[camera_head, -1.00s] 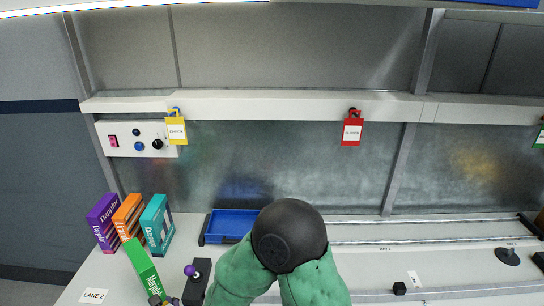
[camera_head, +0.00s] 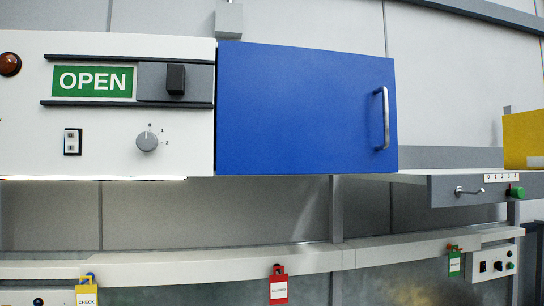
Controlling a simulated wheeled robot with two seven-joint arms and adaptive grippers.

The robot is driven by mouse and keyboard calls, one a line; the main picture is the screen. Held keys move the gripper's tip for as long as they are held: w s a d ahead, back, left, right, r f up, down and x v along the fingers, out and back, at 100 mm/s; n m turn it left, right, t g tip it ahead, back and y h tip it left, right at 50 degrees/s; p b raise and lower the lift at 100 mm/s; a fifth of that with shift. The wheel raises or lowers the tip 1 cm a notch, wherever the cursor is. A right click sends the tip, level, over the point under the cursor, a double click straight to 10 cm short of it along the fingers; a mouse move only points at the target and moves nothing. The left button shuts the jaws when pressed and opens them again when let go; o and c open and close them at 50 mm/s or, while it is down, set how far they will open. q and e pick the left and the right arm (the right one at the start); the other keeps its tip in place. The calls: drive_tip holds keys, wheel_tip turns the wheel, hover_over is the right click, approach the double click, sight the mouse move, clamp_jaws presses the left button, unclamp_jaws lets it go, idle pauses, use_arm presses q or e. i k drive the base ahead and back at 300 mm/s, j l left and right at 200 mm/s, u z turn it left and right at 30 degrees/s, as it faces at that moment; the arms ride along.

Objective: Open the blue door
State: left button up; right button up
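The blue door (camera_head: 300,110) is a flat rectangular panel in the upper middle of the head view. It appears closed, next to a white panel on its left. A silver vertical bar handle (camera_head: 382,118) is near its right edge. Neither of my grippers shows in the head view, so their distance from the handle cannot be seen.
The white panel (camera_head: 185,151) carries a green OPEN sign with a black slider knob (camera_head: 175,79), a rocker switch (camera_head: 72,141) and a rotary dial (camera_head: 147,140). A grey drawer (camera_head: 440,190) and a yellow box (camera_head: 523,138) are at right. A shelf rail with hanging tags runs below.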

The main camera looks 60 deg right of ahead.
sight(281, 110)
drive_tip(key=i+z, duration=0.1)
drive_tip(key=z, duration=0.65)
drive_tip(key=i+z, duration=0.15)
drive_tip(key=z, duration=0.2)
